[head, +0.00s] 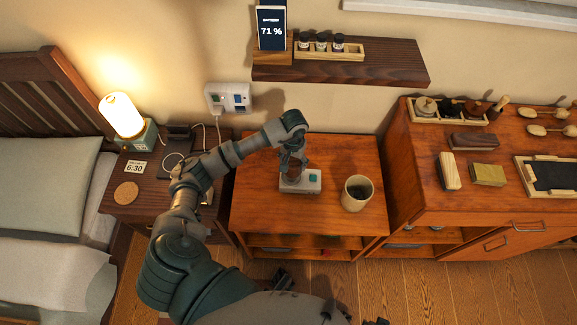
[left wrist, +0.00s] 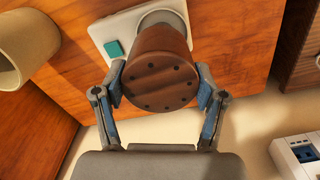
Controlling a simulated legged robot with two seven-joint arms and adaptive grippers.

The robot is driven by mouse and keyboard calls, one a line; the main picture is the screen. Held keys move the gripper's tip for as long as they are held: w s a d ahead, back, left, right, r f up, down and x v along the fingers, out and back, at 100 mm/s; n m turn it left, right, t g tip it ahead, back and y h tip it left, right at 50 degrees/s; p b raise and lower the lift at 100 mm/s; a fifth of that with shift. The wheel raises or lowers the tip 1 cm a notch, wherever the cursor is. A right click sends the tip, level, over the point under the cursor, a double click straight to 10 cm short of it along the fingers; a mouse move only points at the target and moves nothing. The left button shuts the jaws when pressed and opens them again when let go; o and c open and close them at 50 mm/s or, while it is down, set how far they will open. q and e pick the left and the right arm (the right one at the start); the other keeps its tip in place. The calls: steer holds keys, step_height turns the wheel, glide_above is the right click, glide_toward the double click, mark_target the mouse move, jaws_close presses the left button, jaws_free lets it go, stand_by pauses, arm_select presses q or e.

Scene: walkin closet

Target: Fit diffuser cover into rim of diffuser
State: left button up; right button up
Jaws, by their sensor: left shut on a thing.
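The diffuser cover (left wrist: 160,78) is a dark brown wooden cylinder with small holes around its flat top. My left gripper (left wrist: 160,88) is shut on it, one finger on each side. The diffuser (head: 301,181) is a light grey base with a teal button, on the middle cabinet top. It also shows in the left wrist view (left wrist: 112,30), with a round grey rim partly hidden behind the cover. The cover is over or close to that rim; I cannot tell whether they touch. In the head view my left gripper (head: 291,165) is above the diffuser. My right gripper is not clearly seen.
A beige cup (head: 357,194) stands just right of the diffuser. A dark wall shelf (head: 390,72) hangs above and behind. A nightstand with a lit lamp (head: 122,115) is at left, and a dresser (head: 440,188) with brushes is at right. The cabinet's front top is clear.

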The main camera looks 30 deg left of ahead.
arm_select(q)
steer(key=shift+s+d+f+b, duration=0.1)
steer(key=shift+d+f+b, duration=0.2)
steer(key=shift+d+f, duration=0.3)
steer(key=shift+a+f+b, duration=0.45)
steer(key=shift+a+f, duration=0.85)
steer(key=shift+f, duration=0.1)
steer(key=shift+d+r, duration=0.25)
steer(key=shift+d, duration=0.65)
steer(key=shift+a+f, duration=0.1)
steer(key=shift+a, duration=0.45)
steer(key=shift+a+f, duration=0.1)
steer(key=shift+a, duration=0.4)
steer(key=shift+d, duration=0.55)
steer(key=shift+d+r, duration=0.2)
steer(key=shift+d, duration=0.2)
arm_select(e)
step_height(320, 180, up, 4)
steer(key=shift+s+d+r, duration=0.1)
steer(key=shift+d, duration=0.05)
